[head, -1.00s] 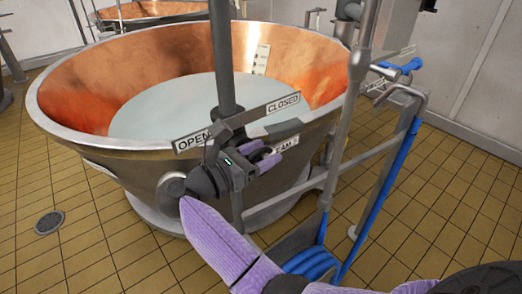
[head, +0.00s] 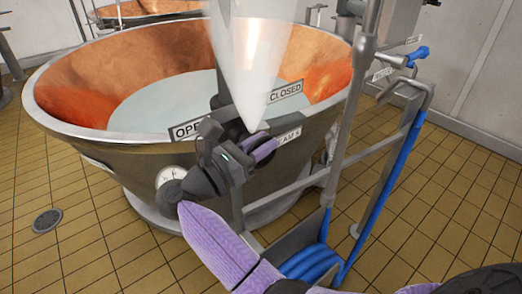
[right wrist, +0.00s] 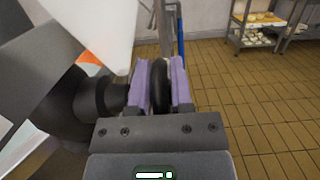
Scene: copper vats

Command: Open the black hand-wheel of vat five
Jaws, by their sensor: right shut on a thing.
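The copper-lined vat (head: 85,148) with pale liquid fills the middle of the head view; no number on it is readable. A steel pipe stands at its front with an OPEN plate (head: 187,131), a CLOSED plate (head: 285,92) and a partly covered STEAM label (head: 289,137). My right gripper (head: 262,147) is at this valve. In the right wrist view the black hand-wheel (right wrist: 161,85) has its rim between the purple finger pads, and the gripper is shut on it. In the head view the gripper mostly hides the wheel. My left gripper is not in view.
A round gauge (head: 171,175) is low on the vat's front. Blue hose (head: 310,262) and grey rails stand to the right.

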